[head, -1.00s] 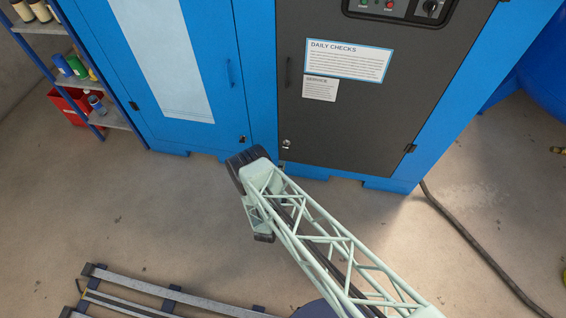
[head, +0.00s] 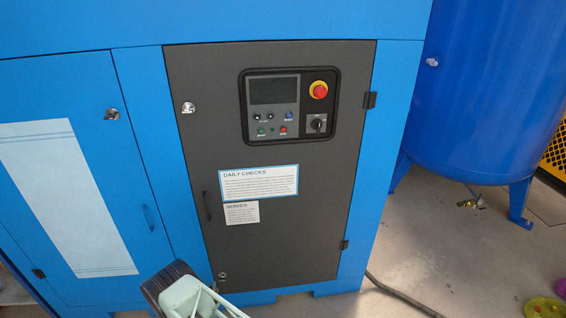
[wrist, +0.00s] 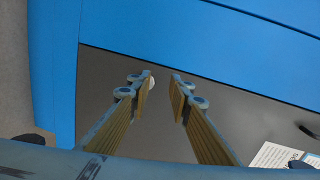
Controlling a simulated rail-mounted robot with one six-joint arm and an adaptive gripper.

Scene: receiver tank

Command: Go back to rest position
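My gripper (wrist: 161,85) shows in the wrist view with its two padded fingers apart and nothing visible between them. The fingers appear in front of the dark cabinet door (wrist: 160,120); I cannot tell how far from it they are. A small pale round thing shows just beside the left fingertip. In the head view, a pale green lattice link of my arm shows at the bottom edge, below the closed dark door (head: 270,215).
The blue cabinet (head: 90,220) fills the left and middle. The door carries a control panel (head: 290,105) with a red emergency stop (head: 318,90). A blue tank (head: 490,90) stands at the right. A dark hose (head: 400,295) lies on the floor (head: 450,250).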

